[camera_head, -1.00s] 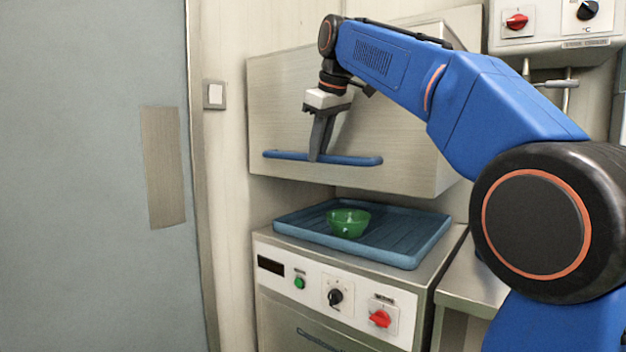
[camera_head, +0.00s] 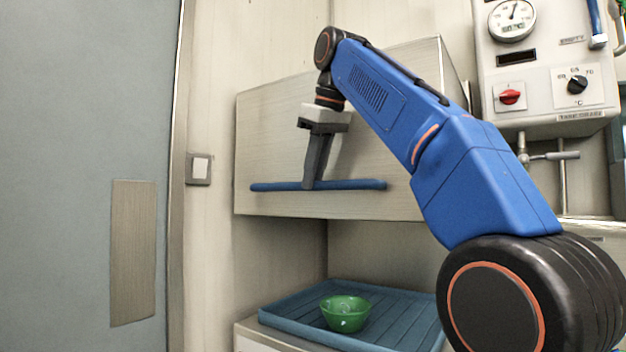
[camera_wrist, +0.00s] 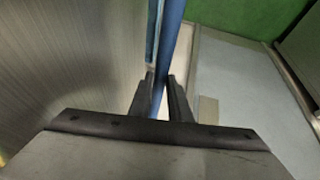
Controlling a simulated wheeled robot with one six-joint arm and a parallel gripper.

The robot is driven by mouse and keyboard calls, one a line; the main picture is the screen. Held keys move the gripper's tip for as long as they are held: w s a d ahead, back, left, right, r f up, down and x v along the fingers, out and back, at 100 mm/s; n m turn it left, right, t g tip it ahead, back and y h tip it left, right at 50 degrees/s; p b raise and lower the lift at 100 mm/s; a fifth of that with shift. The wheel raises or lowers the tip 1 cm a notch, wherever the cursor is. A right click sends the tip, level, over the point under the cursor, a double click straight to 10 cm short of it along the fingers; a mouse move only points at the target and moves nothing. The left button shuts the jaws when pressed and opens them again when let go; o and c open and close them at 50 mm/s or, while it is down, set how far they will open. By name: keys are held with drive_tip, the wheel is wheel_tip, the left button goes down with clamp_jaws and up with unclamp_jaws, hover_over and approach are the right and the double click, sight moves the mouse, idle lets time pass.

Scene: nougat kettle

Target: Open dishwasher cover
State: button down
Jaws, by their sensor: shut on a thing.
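The dishwasher cover (camera_head: 285,130) is a metal hood with a blue bar handle (camera_head: 350,184) along its lower front. It is raised, with a wide open gap between its lower edge and the blue tray (camera_head: 290,328) below. My gripper (camera_head: 308,184) reaches down from above and is shut on the handle, left of the bar's middle. In the wrist view the blue handle (camera_wrist: 168,45) runs between the two dark fingers of my gripper (camera_wrist: 161,82). A green bowl (camera_head: 345,313) stands upright on the tray under the cover.
A grey-blue door (camera_head: 80,120) and a light switch (camera_head: 199,168) are at the left. A control box (camera_head: 545,90) with a gauge and knobs hangs on the wall at the right, with pipes below it.

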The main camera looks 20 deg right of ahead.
drive_tip(key=c, duration=1.6)
unclamp_jaws()
drive_tip(key=shift+c, duration=0.2)
drive_tip(key=shift+v, duration=1.4)
drive_tip(key=s+d, duration=0.2)
drive_tip(key=s, duration=0.9)
drive_tip(key=shift+s, duration=0.4)
drive_tip(key=shift+d+r, duration=0.1)
drive_tip(key=shift+d, duration=0.05)
